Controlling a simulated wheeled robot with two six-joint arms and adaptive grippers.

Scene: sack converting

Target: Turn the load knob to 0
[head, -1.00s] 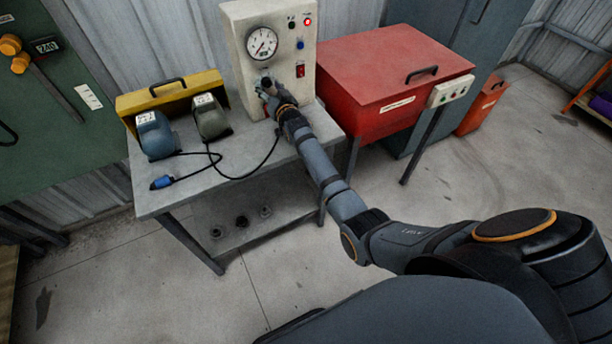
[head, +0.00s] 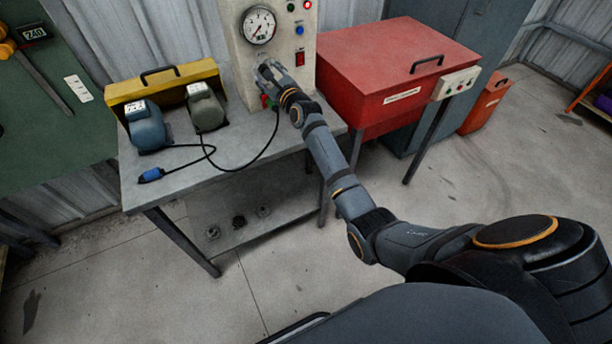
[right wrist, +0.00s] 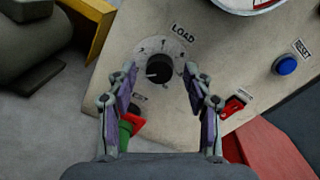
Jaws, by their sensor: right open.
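The black load knob (right wrist: 159,70) sits on a pale round dial under the LOAD label (right wrist: 182,33) on the beige panel. A light mark on the knob points to the lower left. Small numerals stand around the dial's upper edge; they are hard to read. My right gripper (right wrist: 160,80) is open, with one finger on each side of the knob and a visible gap to both. In the head view my right gripper (head: 268,71) is at the panel front below the gauge and hides the knob. My left gripper is not in view.
The gauge (head: 259,25) is above the knob. A red rocker switch (head: 300,58) and blue button (head: 299,31) are to its right. A red and green part (right wrist: 130,125) is by the left finger. Two motors and a cable lie left on the bench (head: 235,163).

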